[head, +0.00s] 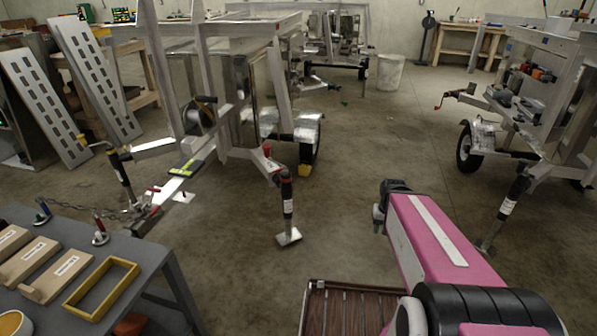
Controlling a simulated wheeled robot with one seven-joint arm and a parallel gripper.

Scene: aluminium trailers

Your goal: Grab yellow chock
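My pink arm reaches in from the lower right and ends in a dark joint, well short of the block. No gripper fingers can be made out.
A grey table (150,270) at lower left holds wooden blocks and a yellow frame (102,288). Another trailer (535,105) stands at right. Open floor lies between the trailers.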

